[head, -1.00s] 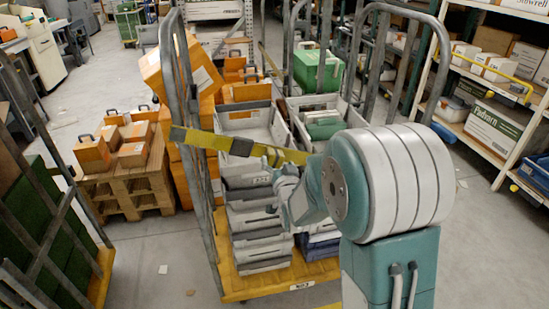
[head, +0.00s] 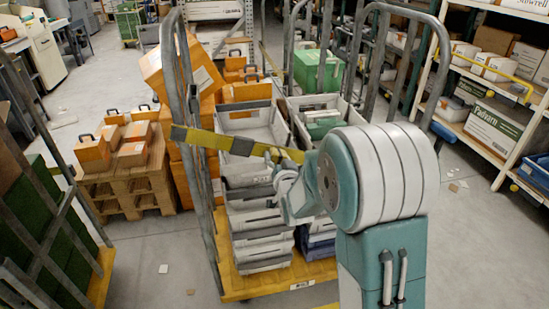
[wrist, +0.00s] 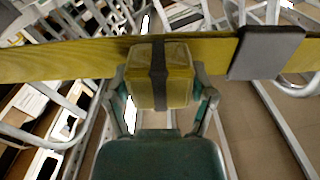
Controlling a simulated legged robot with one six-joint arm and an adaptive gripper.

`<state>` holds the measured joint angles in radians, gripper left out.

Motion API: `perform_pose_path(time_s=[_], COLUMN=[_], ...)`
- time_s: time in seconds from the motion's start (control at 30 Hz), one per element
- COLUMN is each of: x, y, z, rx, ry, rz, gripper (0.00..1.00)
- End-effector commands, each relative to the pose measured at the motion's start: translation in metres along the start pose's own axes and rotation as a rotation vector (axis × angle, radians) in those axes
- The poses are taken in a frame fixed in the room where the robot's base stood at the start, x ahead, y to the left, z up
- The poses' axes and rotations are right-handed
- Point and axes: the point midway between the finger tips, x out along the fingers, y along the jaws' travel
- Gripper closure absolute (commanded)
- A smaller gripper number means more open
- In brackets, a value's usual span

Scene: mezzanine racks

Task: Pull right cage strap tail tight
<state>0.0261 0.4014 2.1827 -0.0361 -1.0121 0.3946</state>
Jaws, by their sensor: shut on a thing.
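A yellow strap (head: 207,139) runs across the front of the roll cage (head: 232,288), from its left upright toward my arm. A dark buckle (head: 242,146) sits on it; in the wrist view a dark grey buckle (wrist: 265,52) is right of my gripper. My gripper (wrist: 166,88) is shut on a thick yellow piece with a black band, the strap tail (wrist: 176,77), at the strap's front. In the head view my gripper (head: 283,168) is at the strap's right part, and my arm hides the strap beyond it.
Grey and white crates (head: 258,222) are stacked inside the cage. Orange cases stand on a wooden pallet (head: 130,187) to the left. A cage with green contents (head: 35,240) is at near left. Shelving (head: 505,85) stands at right.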

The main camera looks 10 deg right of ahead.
Motion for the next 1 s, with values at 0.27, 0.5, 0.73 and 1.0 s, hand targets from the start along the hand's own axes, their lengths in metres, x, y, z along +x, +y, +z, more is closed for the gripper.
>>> perform_pose_path(time_s=[0.27, 0.5, 0.73, 1.0], x=[0.001, 0.001, 0.001, 0.0], y=[0.058, 0.069, 0.07, 0.067], z=[-0.005, -0.006, -0.006, -0.004], rx=[0.001, 0.004, 0.006, 0.003], ry=[0.01, 0.012, 0.013, 0.008], rz=[0.01, 0.009, 0.011, 0.008], gripper=[0.9, 0.9, 0.11, 0.0])
